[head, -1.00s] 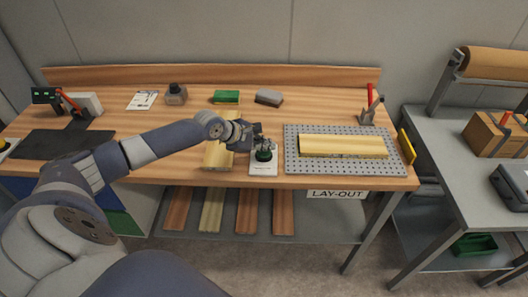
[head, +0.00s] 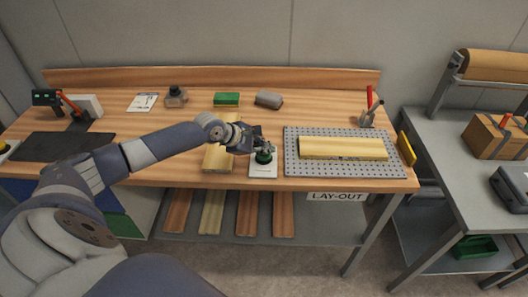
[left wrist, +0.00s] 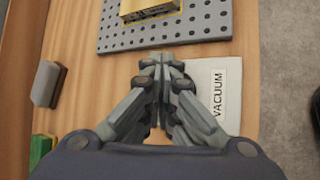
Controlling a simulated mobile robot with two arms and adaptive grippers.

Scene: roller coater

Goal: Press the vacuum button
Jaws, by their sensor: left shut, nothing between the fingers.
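The vacuum button (head: 263,158) is a green round button on a white plate (head: 263,171) near the bench's front edge, left of the perforated grey plate. My left gripper (head: 267,149) is shut and empty, with its fingertips right over the button; I cannot tell whether they touch it. In the left wrist view the shut fingers (left wrist: 161,62) reach past the white plate (left wrist: 222,75), which bears the label VACUUM (left wrist: 217,94). The button itself is hidden there behind the fingers. My right gripper is not in view.
The perforated plate (head: 293,169) carries a pale wooden board (head: 343,148) to the right. Another pale board (head: 217,158) lies left of the button plate, beneath my left forearm. A green block (head: 227,99) and a grey block (head: 268,99) lie farther back on the bench.

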